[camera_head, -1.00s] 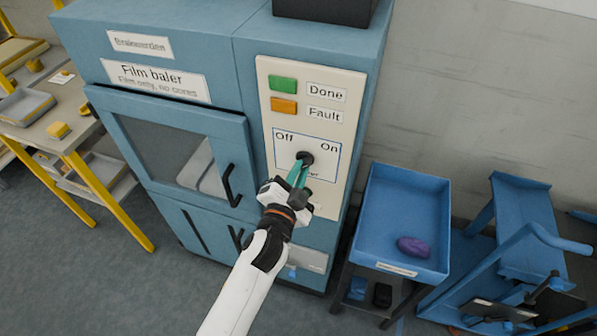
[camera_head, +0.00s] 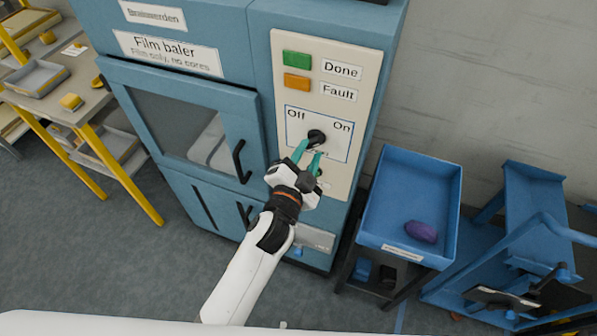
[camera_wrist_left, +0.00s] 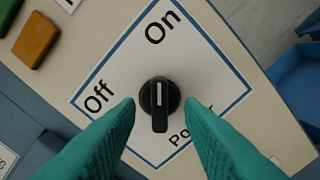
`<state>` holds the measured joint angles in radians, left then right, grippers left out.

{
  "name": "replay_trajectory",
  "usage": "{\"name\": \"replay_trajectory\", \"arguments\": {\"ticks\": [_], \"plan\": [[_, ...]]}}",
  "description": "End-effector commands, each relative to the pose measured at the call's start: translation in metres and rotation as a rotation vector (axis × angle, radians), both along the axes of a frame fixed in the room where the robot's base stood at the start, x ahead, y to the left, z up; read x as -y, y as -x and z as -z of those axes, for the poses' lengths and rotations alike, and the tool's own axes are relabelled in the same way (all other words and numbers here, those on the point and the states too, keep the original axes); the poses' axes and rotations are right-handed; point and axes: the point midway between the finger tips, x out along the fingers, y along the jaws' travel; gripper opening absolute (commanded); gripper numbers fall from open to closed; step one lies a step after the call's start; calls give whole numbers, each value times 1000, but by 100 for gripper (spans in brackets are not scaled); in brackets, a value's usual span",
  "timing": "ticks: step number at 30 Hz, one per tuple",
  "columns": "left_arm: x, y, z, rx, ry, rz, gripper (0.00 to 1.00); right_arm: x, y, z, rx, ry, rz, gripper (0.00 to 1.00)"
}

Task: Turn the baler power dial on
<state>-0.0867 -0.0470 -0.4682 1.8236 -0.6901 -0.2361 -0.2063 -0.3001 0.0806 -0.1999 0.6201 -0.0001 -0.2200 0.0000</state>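The film baler (camera_head: 180,90) is a blue machine with a cream control panel (camera_head: 283,40) on its right side. Its black round power dial (camera_head: 317,136) sits in a blue-outlined square marked Off at left and On at right. In the left wrist view the dial (camera_wrist_left: 160,112) shows a white pointer line aimed at the word On. My left gripper (camera_head: 309,150) is in front of the dial. Its two green fingers are spread, one on each side of the dial, with a gap to it in the left wrist view (camera_wrist_left: 160,125). My right gripper is out of view.
A green Done button (camera_head: 297,58) and an orange Fault button (camera_head: 297,85) are above the dial. A workbench (camera_head: 85,100) with yellow legs is at left.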

Motion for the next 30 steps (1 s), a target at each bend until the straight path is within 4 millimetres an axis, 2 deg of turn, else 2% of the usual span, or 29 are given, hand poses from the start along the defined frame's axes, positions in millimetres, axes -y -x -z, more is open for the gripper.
{"name": "replay_trajectory", "arguments": {"ticks": [9,15,20,30], "plan": [[-20,65,4,-3,0,1,35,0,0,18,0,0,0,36],[-30,93,2,-1,0,1,35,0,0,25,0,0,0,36],[-33,102,0,0,-1,1,35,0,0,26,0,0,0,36],[-33,102,0,1,-2,1,35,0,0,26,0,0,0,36]]}}
